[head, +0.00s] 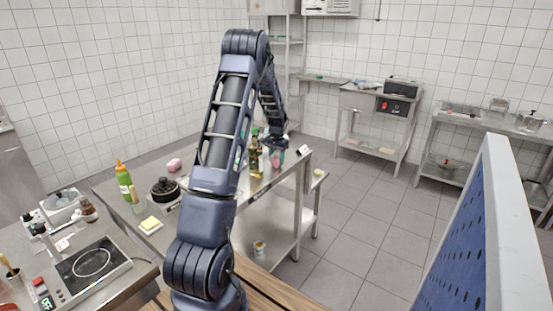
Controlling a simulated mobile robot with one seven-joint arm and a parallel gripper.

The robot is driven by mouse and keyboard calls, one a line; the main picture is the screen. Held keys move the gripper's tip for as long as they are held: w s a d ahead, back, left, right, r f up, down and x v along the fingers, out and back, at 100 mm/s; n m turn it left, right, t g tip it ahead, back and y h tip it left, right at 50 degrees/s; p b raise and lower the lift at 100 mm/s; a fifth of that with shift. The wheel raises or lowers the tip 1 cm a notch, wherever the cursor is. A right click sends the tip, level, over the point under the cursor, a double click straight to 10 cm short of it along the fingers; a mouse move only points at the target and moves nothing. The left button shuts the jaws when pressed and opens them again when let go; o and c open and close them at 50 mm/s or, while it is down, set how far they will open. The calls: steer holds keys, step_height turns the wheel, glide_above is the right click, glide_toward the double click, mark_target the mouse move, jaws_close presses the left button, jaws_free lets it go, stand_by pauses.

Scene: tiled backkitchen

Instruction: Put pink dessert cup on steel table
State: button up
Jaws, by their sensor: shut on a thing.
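My gripper (275,146) is at the end of my dark blue arm, over the far right part of the steel table (268,207). It points down and is shut on a small pinkish cup (277,158), which looks like the pink dessert cup. The fingers and the cup's upper part are small and partly hidden. I cannot tell whether the cup touches the tabletop. My arm covers the middle of the table.
Bottles (254,158) stand close left of my gripper. A green bottle (124,182), a black pot (165,189), a pink block (174,165) and a yellow item (150,224) are at the table's left. A blue panel (465,245) stands front right. Open floor (365,215) lies right of the table.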

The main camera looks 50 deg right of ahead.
steer(key=shift+f, duration=0.1)
steer(key=o, duration=1)
step_height(320, 180, up, 12)
steer(key=shift+r, duration=0.2)
stand_by(0.5)
